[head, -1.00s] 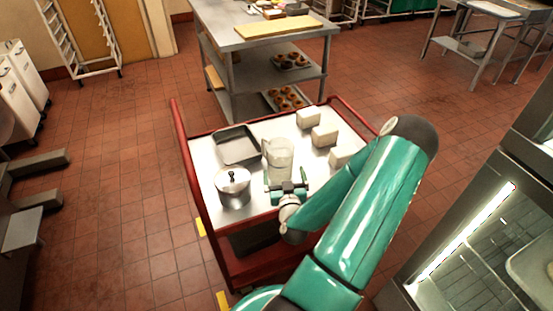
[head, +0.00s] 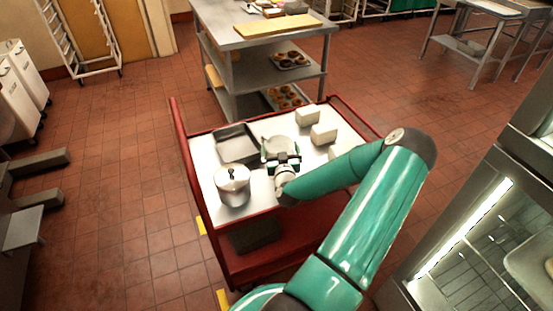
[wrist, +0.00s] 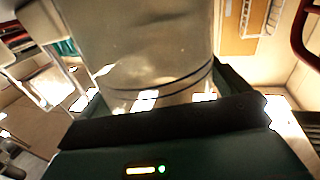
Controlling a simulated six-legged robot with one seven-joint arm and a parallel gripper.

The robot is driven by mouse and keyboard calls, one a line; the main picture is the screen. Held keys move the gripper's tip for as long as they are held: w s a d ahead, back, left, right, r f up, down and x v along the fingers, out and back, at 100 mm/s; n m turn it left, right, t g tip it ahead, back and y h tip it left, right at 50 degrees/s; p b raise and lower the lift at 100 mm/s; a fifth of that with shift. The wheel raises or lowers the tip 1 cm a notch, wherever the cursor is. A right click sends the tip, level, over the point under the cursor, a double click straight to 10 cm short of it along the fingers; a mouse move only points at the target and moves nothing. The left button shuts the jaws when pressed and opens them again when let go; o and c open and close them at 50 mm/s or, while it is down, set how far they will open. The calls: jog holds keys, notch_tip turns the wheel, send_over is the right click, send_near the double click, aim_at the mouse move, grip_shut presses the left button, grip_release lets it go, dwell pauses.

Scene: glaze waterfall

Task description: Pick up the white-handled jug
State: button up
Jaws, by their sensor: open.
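The jug (head: 283,145), pale and see-through, stands on the top of the red-framed cart in the head view. Its handle cannot be made out clearly now. My gripper (head: 281,157) is open at the near side of the jug, with its fingers reaching along either side of it. In the wrist view the jug (wrist: 150,45) fills the upper middle as a large pale cylinder with dark rings low on it. It lies between the dark fingers of my gripper (wrist: 165,90). I cannot tell whether the fingers touch it.
A lidded metal pot (head: 232,186) stands close on the left of my gripper. The red cart (head: 183,160) has raised rails. A steel table (head: 232,38) stands beyond.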

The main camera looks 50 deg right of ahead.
jog(key=shift+c, duration=0.4)
jog(key=c, duration=1)
jog(key=shift+c, duration=0.2)
jog(key=shift+r, duration=0.15)
